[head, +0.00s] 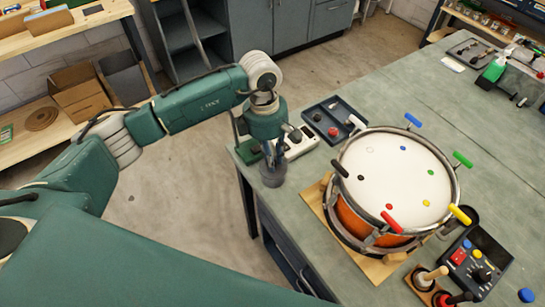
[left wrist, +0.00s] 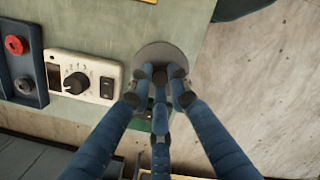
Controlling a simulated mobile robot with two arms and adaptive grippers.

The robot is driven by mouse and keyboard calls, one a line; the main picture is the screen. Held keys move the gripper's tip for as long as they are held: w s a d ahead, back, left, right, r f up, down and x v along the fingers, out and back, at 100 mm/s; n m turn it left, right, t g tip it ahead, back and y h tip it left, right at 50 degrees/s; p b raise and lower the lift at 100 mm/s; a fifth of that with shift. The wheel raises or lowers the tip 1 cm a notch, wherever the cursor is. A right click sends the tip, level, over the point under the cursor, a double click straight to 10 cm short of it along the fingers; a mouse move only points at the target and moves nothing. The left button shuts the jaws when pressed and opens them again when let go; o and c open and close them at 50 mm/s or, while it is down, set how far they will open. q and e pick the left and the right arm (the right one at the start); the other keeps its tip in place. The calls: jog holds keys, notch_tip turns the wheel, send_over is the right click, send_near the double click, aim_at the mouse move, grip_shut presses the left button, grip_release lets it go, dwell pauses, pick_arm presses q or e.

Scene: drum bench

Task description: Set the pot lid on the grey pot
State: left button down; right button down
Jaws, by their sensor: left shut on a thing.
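My left gripper (head: 272,170) hangs low over the near left corner of the bench. In the left wrist view its blue fingers (left wrist: 161,78) are closed around the small dark knob of a round grey disc, which looks like the pot lid (left wrist: 153,54). The disc lies across the bench edge in that view. In the head view the lid is hard to separate from the fingers. I cannot make out the grey pot in either view; whether it is under the lid is hidden. My right gripper is not in view.
A white box with a dial (left wrist: 80,80) and a dark tray (head: 333,118) are close beside the left gripper. A drum (head: 395,180) with coloured keys stands on a wooden board to the right. Open floor lies left of the bench edge.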

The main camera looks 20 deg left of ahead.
pick_arm(q)
jog(key=shift+f, duration=0.3)
jog(key=c, duration=1.9)
grip_release()
jog(key=shift+r, duration=0.1)
jog(key=r+p, duration=0.1)
jog(key=r, duration=0.2)
jog(key=r+p, duration=0.2)
jog(key=r, duration=0.2)
jog(key=a+r+p, duration=0.1)
jog(key=r, duration=0.2)
jog(key=shift+w+a+r, duration=0.1)
jog(key=shift+w+r, duration=0.1)
jog(key=shift+r, duration=0.2)
